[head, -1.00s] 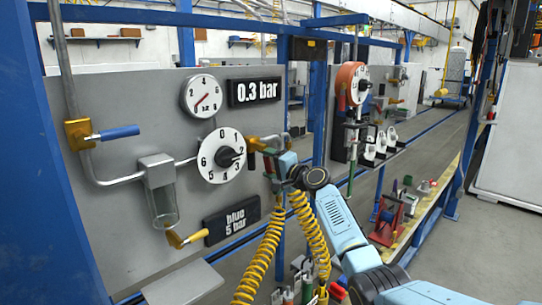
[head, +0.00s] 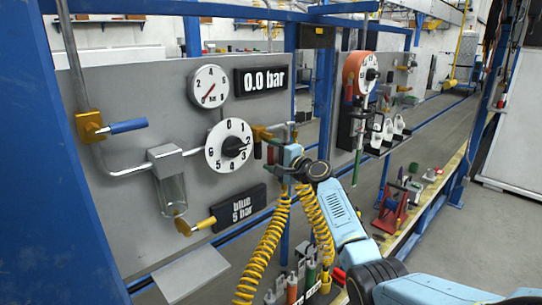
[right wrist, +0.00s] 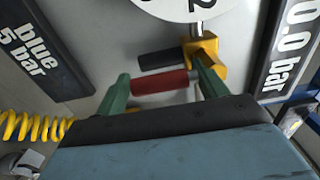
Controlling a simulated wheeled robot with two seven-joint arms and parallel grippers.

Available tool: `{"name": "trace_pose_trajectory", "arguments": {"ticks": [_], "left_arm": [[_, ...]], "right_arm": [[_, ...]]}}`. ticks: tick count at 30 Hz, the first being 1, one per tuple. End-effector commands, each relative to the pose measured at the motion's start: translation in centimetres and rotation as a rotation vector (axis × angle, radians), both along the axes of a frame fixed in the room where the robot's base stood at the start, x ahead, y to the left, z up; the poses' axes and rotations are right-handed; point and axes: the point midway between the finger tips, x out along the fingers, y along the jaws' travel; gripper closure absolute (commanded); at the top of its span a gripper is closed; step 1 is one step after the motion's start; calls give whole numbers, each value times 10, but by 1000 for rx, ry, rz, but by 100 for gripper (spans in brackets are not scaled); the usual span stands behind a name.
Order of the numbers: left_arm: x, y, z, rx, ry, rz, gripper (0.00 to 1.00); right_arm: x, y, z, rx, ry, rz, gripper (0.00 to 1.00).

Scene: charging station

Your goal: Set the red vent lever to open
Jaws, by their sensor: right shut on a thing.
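The red vent lever (right wrist: 160,82) shows in the right wrist view as a red grip on a metal stem, beside a yellow valve body (right wrist: 203,52). It points to the left there, roughly parallel to a dark grip (right wrist: 160,58). My right gripper (right wrist: 163,85) has its two green fingers at either end of the red grip, shut on it. In the head view my right gripper (head: 275,157) is at the yellow valve fitting (head: 261,132), right of the round dial; it largely hides the red grip. My left gripper is not in view.
The grey panel carries a round numbered dial (head: 229,146), a gauge (head: 209,87), a 0.0 bar display (head: 261,79), a blue-handled valve (head: 128,126) and a yellow-handled valve (head: 203,224). Yellow coiled hoses (head: 266,250) hang below my right gripper. A small shelf (head: 190,275) juts out below.

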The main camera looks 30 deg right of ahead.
Motion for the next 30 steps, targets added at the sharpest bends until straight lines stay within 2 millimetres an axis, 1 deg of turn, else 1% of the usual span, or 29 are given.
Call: {"name": "trace_pose_trajectory", "arguments": {"ticks": [1, 2, 5, 6, 14, 19, 23, 30], "left_arm": [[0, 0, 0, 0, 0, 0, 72], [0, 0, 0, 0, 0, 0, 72], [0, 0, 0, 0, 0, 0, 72], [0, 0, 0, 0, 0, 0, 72], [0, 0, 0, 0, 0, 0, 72], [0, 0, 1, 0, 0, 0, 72], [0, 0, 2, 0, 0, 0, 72], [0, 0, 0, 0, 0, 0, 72]], "right_arm": [[0, 0, 0, 11, 0, 0, 69], [0, 0, 0, 10, 0, 0, 24], [0, 0, 0, 8, -1, 0, 11], [0, 0, 0, 8, -1, 0, 9], [0, 0, 0, 4, 0, 1, 9], [-9, -2, -1, 2, 0, 0, 9], [-26, -4, -1, -1, 1, 0, 9], [-68, -12, -2, 0, 1, -1, 9]]}}
